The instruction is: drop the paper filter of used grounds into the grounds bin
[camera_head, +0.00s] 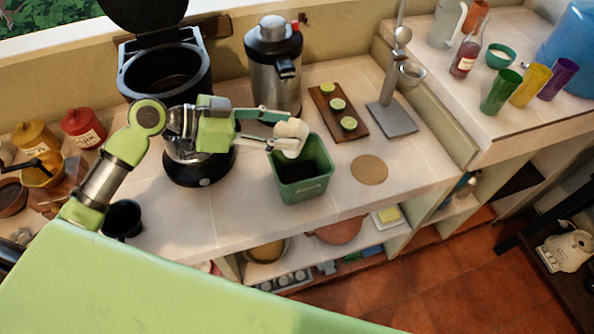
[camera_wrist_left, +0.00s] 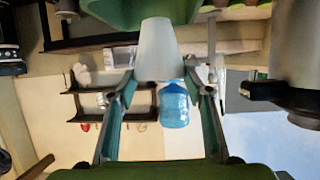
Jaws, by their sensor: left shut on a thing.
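The white paper filter (camera_head: 291,137) is held between the fingertips of my left gripper (camera_head: 279,130), over the back part of the green grounds bin (camera_head: 303,188). In the left wrist view the filter (camera_wrist_left: 157,50) shows pale between the two fingers (camera_wrist_left: 158,85), with the green bin (camera_wrist_left: 140,14) at the top edge. The bin stands upright on the counter, and dark matter shows inside it. The filter's contents are hidden. The gripper is shut on the filter. My right gripper is not in view.
A coffee brewer (camera_head: 166,70) with an open lid stands behind my left arm. A steel airpot (camera_head: 273,65) is behind the bin. A board with limes (camera_head: 337,112) and a round cork mat (camera_head: 369,169) lie to its right. A black cup (camera_head: 123,218) is at front left.

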